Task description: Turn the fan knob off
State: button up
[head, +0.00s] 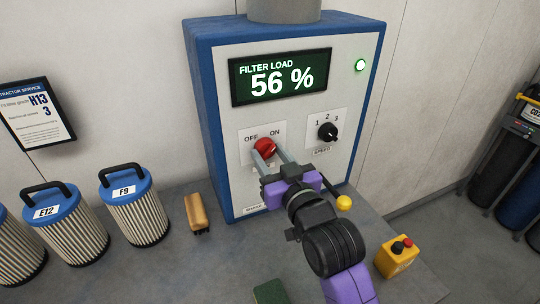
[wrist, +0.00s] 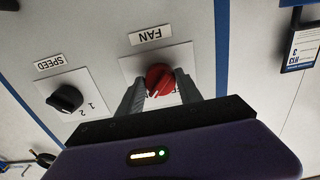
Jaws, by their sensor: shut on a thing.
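The red fan knob (head: 265,147) sits on a white plate marked OFF and ON on the blue and grey extractor cabinet (head: 226,112). My gripper (head: 268,157) reaches it from the front right, with its two grey fingers shut on the knob from either side. In the wrist view the knob (wrist: 159,79) shows between the fingertips, under an upside-down FAN label (wrist: 151,35). The fingers hide part of the OFF/ON lettering in the wrist view. In the head view the knob's pointer is hard to read. A green lamp (head: 361,65) is lit.
A black speed knob (head: 327,131) is to the right of the fan knob. The display (head: 281,77) reads FILTER LOAD 56 %. Filter cartridges (head: 134,206), a wooden-handled brush (head: 196,213) and a yellow button box (head: 397,256) stand on the bench around the cabinet.

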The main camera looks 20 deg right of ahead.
jog(key=shift+n, duration=0.3)
jog(key=n, duration=0.3)
jog(key=shift+n+b, duration=0.3)
jog(key=shift+b, duration=0.05)
jog(key=n, duration=0.4)
jog(key=shift+d+n+b, duration=0.1)
jog(key=shift+n+b, duration=0.2)
jog(key=shift+b, duration=0.05)
jog(key=n, duration=0.4)
jog(key=shift+b, duration=0.35)
jog(key=n, duration=0.5)
jog(key=shift+r+b, duration=0.15)
jog(key=shift+b, duration=0.2)
jog(key=o, duration=1.4)
jog(key=shift+c, duration=0.2)
